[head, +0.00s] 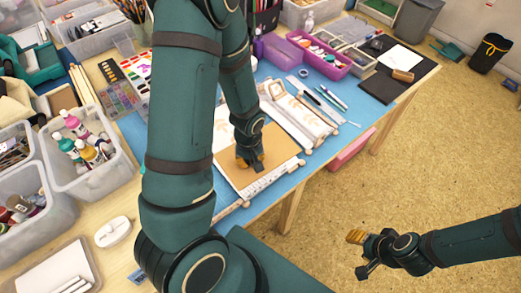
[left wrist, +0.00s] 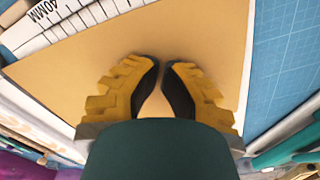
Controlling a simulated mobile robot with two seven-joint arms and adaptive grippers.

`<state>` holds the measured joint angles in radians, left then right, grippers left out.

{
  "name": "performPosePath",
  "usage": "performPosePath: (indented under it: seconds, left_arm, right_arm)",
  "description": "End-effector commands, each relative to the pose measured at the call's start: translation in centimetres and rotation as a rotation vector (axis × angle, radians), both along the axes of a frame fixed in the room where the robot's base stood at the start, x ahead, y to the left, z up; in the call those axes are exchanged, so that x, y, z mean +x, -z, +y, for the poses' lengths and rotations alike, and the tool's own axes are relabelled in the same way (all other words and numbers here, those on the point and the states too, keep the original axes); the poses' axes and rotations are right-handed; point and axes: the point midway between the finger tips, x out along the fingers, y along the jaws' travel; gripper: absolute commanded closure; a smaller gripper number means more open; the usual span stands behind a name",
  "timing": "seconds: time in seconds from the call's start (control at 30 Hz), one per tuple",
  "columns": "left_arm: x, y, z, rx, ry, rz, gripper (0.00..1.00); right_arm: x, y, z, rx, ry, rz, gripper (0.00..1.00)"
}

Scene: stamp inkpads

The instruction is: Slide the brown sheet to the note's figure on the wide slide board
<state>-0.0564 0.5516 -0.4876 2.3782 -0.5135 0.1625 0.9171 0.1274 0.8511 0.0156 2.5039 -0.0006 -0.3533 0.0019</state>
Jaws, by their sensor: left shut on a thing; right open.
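The brown sheet (head: 279,143) lies flat on a white slide board (head: 272,179) with a marked scale along its near edge. My left gripper (head: 250,166) points down at the sheet, its fingers drawn together on it. In the left wrist view the brown sheet (left wrist: 190,40) fills the middle, and the left fingertips (left wrist: 161,66) nearly meet over it. The scale (left wrist: 45,22) there shows a "40MM" mark at upper left. My right gripper (head: 359,256) is open and empty over the floor. I cannot read a figure on any note.
A blue mat (head: 245,208) lies under the board. Pens (head: 328,98) and a purple tray (head: 320,55) are farther back. Bins of bottles (head: 83,150) crowd the left side.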

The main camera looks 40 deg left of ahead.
Motion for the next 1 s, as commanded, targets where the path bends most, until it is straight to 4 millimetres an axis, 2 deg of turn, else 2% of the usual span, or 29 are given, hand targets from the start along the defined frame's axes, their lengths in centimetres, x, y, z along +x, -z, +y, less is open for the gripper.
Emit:
performPosePath:
  seconds: [0.4,1.0]
  left_arm:
    - [0.0,0.0,-0.2,0.000,0.001,0.000,1.00]
    - [0.1,0.2,-2.1,0.000,0.002,0.000,1.00]
  right_arm:
    - [0.0,0.1,0.0,0.000,0.000,0.000,0.53]
    - [0.0,0.6,0.0,0.000,0.000,0.000,0.53]
